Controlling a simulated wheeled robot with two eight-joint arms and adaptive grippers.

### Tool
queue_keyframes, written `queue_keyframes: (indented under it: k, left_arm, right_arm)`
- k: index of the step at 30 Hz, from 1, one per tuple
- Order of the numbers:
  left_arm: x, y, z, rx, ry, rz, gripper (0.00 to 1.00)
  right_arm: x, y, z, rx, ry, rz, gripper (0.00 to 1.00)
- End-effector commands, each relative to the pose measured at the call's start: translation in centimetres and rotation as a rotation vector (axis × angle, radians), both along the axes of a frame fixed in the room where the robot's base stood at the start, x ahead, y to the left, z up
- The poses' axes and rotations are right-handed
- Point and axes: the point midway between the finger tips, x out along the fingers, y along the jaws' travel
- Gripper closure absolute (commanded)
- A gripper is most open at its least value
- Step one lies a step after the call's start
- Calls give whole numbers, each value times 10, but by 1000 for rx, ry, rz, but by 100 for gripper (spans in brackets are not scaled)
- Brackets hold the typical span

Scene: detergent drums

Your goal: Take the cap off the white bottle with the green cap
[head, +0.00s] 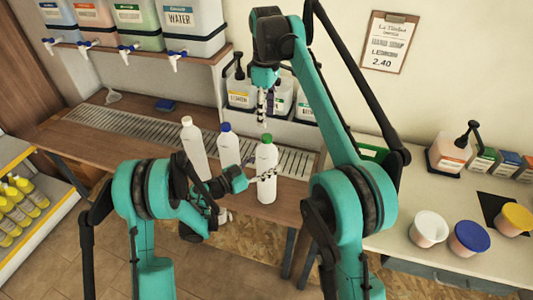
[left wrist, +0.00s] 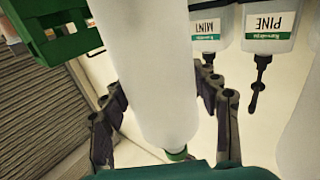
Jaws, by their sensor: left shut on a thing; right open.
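The white bottle with the green cap (head: 266,187) stands upright at the front edge of the wooden counter. Its green cap (head: 266,139) is on its top.
A white-capped bottle (head: 194,148) and a blue-capped bottle (head: 228,148) stand left of the held one. Pump containers (head: 241,94) stand behind. A metal grate (head: 130,121) crosses the counter. Tubs (head: 428,229) and a green crate (head: 373,151) are at the right.

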Motion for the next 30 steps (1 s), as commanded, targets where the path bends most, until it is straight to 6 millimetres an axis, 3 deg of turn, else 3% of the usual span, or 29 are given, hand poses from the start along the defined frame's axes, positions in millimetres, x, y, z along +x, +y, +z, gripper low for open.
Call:
queue_keyframes:
  k: [5,30]
  left_arm:
    - [0,0,0,0,0,0,100]
    - [0,0,0,0,0,0,100]
  right_arm:
    - [0,0,0,0,0,-297,54]
    - [1,-1,0,0,1,-2394,54]
